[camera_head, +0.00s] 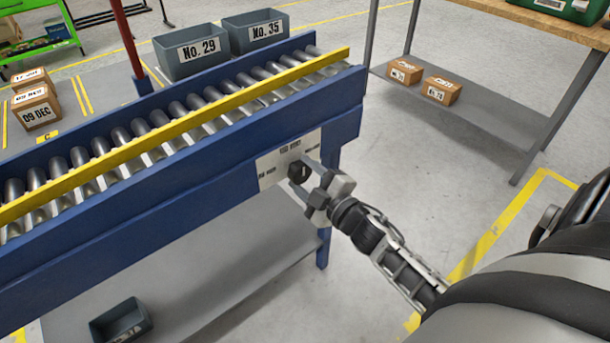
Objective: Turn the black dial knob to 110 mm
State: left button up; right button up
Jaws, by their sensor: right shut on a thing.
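The black dial knob (297,172) sits on a pale label plate (270,163) on the blue side rail of the roller conveyor. My right gripper (307,174) reaches in from the lower right and is shut on the knob. The fingers cover part of the knob. The print on the plate is too small to read, and I cannot tell where the dial points. My left gripper is not in view.
The roller conveyor (130,190) with a yellow guide bar runs across the left. Grey bins (192,50) stand behind it, and another bin (121,322) lies below. A table (540,25) stands at the upper right with boxes (440,91) underneath. Open floor lies right of the conveyor.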

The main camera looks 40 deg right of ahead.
dwell(0.4)
jog(key=o, duration=1)
jog(key=shift+s, duration=0.15)
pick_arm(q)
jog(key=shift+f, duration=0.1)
pick_arm(e)
jog(key=s, duration=1)
jog(key=s+d, duration=0.1)
jog(key=s, duration=0.4)
jog(key=shift+s+d, duration=0.1)
jog(key=shift+s, duration=0.25)
pick_arm(q)
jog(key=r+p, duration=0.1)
jog(key=p, duration=0.2)
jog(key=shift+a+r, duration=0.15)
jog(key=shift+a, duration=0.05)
pick_arm(e)
jog(key=a+f+m+g, duration=0.1)
jog(key=a+m+g, duration=0.1)
jog(key=a, duration=0.3)
jog(key=a+f+m+g+y, duration=0.1)
jog(key=a+m+g, duration=0.2)
jog(key=a, duration=0.3)
jog(key=s+a+f+m+g, duration=0.1)
jog(key=a+m+g, duration=0.1)
jog(key=a+m, duration=0.2)
jog(key=shift+s+a+f+m+y, duration=0.15)
jog(key=shift+a+m+y, duration=0.25)
jog(key=shift+a, duration=0.85)
